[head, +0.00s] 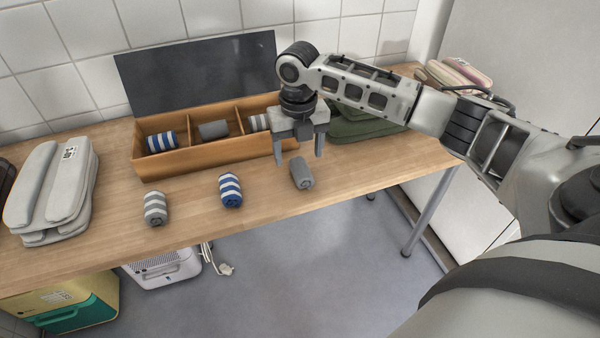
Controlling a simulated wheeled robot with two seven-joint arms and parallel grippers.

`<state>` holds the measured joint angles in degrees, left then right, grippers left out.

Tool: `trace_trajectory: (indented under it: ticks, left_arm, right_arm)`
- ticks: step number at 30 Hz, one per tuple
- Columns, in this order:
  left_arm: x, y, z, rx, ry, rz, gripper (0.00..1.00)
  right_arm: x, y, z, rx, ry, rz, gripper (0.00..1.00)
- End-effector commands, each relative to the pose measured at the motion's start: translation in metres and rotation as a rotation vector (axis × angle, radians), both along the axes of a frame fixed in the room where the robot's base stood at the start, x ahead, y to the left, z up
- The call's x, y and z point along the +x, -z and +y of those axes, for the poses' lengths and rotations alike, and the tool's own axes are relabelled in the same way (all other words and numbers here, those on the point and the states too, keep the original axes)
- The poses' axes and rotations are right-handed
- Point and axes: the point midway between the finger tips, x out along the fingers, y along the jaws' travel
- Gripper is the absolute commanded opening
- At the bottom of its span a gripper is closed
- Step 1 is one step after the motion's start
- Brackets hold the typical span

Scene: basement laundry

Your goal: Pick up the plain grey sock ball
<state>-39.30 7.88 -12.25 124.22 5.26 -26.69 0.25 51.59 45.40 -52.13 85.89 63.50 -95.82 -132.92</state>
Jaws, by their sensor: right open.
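The plain grey sock ball (302,173) lies on the wooden table near its front edge, to the right of the other loose sock balls. My right gripper (299,157) is open and points down, just above or behind this sock ball. Its fingers are apart and hold nothing; I cannot tell whether one touches the sock. Another plain grey sock ball (214,130) lies in the middle compartment of the wooden box (200,157). My left gripper is not in view.
A grey-white striped sock ball (155,208) and a blue-white striped one (230,190) lie left on the table (110,212). The box also holds a blue-striped (161,142) and a grey-striped sock ball (259,122).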

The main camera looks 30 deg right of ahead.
Motion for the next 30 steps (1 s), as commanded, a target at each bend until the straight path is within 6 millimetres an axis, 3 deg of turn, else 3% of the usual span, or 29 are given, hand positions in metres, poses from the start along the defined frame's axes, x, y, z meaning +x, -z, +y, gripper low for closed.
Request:
trace_trajectory:
  ticks: [5,15,23,28,30]
  left_arm:
    - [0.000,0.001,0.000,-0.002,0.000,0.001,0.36]
    - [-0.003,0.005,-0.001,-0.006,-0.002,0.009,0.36]
    - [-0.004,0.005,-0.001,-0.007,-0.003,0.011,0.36]
    - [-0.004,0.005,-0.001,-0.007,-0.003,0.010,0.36]
    - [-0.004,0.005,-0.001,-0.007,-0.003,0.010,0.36]
  right_arm:
    - [0.000,0.012,-0.001,-0.001,0.000,0.000,0.69]
    - [-0.001,0.056,-0.004,-0.001,0.000,0.000,0.69]
    - [-0.001,0.058,-0.004,-0.001,-0.001,-0.002,0.69]
    - [-0.001,0.058,-0.004,-0.002,-0.001,-0.002,0.25]
    - [-0.001,0.058,-0.004,-0.002,-0.001,-0.002,0.20]
